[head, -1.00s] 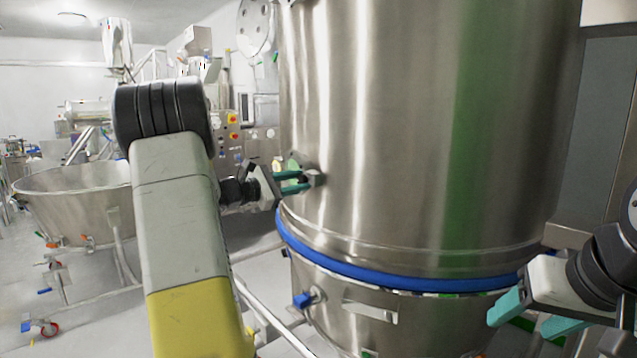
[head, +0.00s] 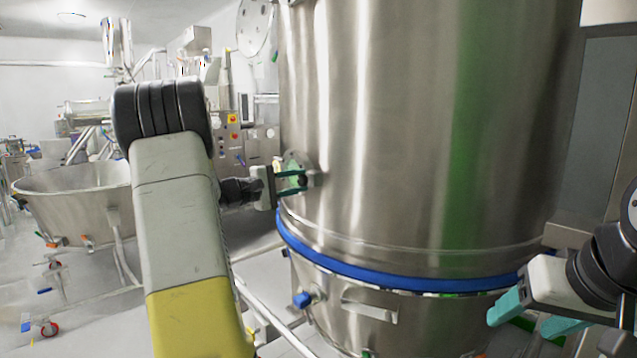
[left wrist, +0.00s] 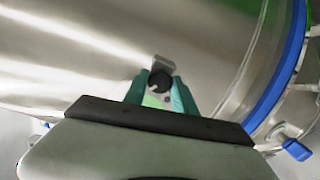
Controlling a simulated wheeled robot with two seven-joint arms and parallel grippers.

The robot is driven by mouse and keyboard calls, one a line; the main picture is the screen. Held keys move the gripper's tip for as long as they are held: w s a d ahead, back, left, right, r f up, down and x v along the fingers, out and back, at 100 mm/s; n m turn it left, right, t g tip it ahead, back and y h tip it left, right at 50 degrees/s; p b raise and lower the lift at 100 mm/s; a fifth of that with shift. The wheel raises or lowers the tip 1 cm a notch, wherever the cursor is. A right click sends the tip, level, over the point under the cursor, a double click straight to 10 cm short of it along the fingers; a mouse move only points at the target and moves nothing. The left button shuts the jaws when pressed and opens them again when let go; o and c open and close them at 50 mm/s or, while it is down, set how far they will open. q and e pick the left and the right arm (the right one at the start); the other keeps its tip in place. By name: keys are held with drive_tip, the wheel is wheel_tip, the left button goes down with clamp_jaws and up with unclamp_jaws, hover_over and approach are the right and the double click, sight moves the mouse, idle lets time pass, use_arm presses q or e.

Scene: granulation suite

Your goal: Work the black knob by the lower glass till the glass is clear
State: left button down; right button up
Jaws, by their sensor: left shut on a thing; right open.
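The large steel vessel (head: 400,130) fills the middle of the head view. The lower glass (head: 292,160) is at the vessel's left edge, seen edge-on and partly hidden by my gripper; a pale green-white patch of it (left wrist: 152,101) shows between the fingers in the left wrist view. How clear it is I cannot tell. The black knob (left wrist: 160,80) sits between the teal fingertips, beside a small metal bracket. My left gripper (head: 302,180) is shut on the knob. My right gripper (head: 523,315) is open and empty at lower right, apart from the vessel.
A blue ring (head: 400,281) circles the vessel below the glass, with a blue knob (head: 302,299) and a steel handle (head: 370,309) under it. A wheeled steel bowl (head: 75,200) stands at left. A grey panel (head: 597,120) rises at right.

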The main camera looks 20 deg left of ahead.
idle(0.5)
use_arm(q)
drive_tip(key=c, duration=1)
unclamp_jaws()
drive_tip(key=shift+s+a, duration=0.1)
drive_tip(key=v, duration=0.7)
drive_tip(key=shift+s+a, duration=0.15)
drive_tip(key=shift+s, duration=0.1)
